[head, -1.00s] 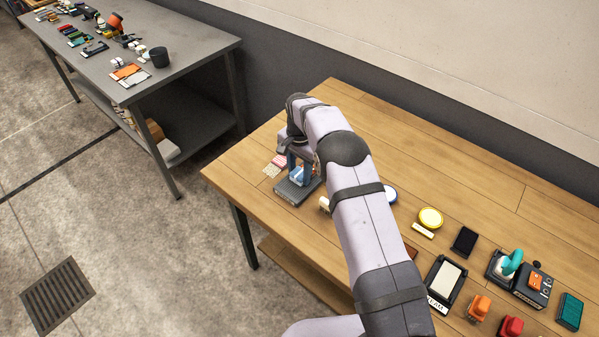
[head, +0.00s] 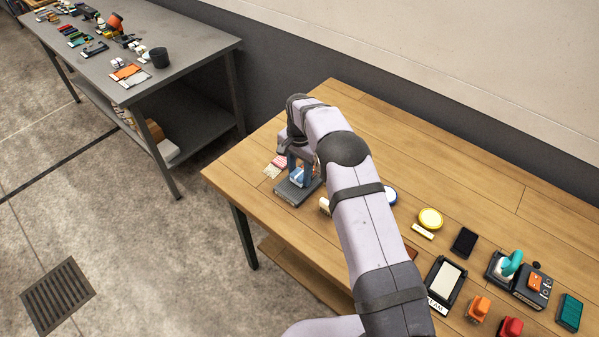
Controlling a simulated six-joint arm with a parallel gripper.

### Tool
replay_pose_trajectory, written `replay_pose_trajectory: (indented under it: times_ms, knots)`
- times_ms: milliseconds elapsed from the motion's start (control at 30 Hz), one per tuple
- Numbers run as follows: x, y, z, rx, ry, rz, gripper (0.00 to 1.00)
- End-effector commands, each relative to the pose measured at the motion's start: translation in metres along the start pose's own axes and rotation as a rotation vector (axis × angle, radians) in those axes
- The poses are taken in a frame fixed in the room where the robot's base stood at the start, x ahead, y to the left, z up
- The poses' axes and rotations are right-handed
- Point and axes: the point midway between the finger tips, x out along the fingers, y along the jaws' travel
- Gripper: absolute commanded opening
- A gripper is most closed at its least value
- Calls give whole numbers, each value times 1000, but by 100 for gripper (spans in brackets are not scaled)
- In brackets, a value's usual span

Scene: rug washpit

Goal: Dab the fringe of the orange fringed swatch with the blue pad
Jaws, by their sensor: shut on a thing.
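My gripper (head: 299,168) is at the far left end of the wooden table, pointing down over a dark grey ridged tray (head: 290,195). It is shut on the blue pad (head: 298,177), which sits low between the fingers, over or in the tray. I cannot tell whether the pad touches the tray. A flat orange piece with a pale edge (head: 127,71), which may be the orange fringed swatch, lies on the grey table at the upper left. It is far from my gripper, and its fringe is too small to make out.
Beside the tray lie a red-pink piece (head: 279,162) and a pale swatch (head: 271,171). A black cup (head: 160,57) stands near the orange piece. A yellow round pad (head: 431,218), a black-framed pad (head: 445,281) and several coloured blocks lie right of my arm. The wooden table's back is clear.

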Motion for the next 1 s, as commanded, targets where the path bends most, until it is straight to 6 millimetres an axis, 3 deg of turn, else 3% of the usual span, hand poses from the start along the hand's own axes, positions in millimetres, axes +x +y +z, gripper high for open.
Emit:
replay_pose_trajectory:
  times_ms: [700,1000]
  knots:
    - [-57,-2,-1,0,4,-6,20]
    - [-68,-1,-1,0,4,-5,20]
